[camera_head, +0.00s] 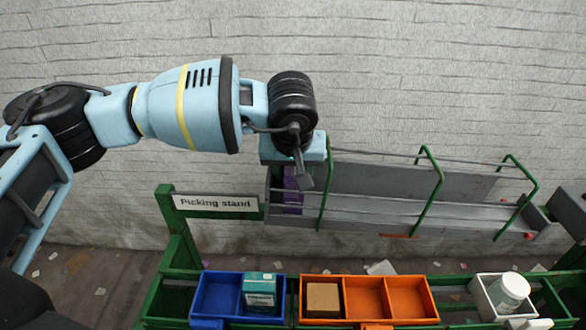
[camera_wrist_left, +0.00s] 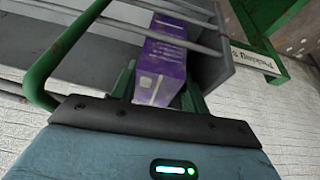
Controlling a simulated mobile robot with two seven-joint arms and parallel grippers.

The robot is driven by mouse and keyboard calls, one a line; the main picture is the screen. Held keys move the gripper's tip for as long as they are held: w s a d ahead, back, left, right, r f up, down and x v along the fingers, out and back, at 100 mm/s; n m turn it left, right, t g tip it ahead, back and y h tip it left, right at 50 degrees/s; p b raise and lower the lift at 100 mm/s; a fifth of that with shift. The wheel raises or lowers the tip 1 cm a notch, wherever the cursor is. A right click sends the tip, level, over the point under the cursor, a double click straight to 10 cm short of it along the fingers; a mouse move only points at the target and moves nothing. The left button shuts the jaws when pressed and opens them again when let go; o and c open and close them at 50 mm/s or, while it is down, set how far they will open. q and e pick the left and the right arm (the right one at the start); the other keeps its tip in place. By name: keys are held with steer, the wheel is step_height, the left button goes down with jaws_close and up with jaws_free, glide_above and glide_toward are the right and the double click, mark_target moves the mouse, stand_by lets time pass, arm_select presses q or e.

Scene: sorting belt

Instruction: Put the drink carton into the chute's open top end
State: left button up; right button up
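The drink carton is a purple box (camera_head: 291,192) at the left end of the grey chute (camera_head: 370,182), partly covered by my gripper and the chute's rails. My left gripper (camera_head: 303,176) points down at this end. In the left wrist view the carton (camera_wrist_left: 161,70) lies between the two green fingers (camera_wrist_left: 160,92), which sit close along both its sides, and the gripper looks shut on it. The chute's thin rails run across close to the carton. How deep the carton sits inside the chute is hard to tell. My right gripper is not in view.
Green hoops (camera_head: 436,180) arch over the chute. A green post with a "Picking stand" sign (camera_head: 215,203) stands left of its end. Below are a blue bin (camera_head: 216,290) with a teal box, an orange bin (camera_head: 368,296) with a brown box, and a white bin with a bottle (camera_head: 510,290).

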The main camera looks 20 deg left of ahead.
arm_select(q)
steer(key=shift+r, duration=0.1)
steer(key=shift+r, duration=0.3)
steer(key=v, duration=1.1)
steer(key=shift+s+r, duration=0.25)
steer(key=shift+r, duration=0.05)
steer(key=shift+d, duration=0.1)
steer(key=shift+d, duration=0.1)
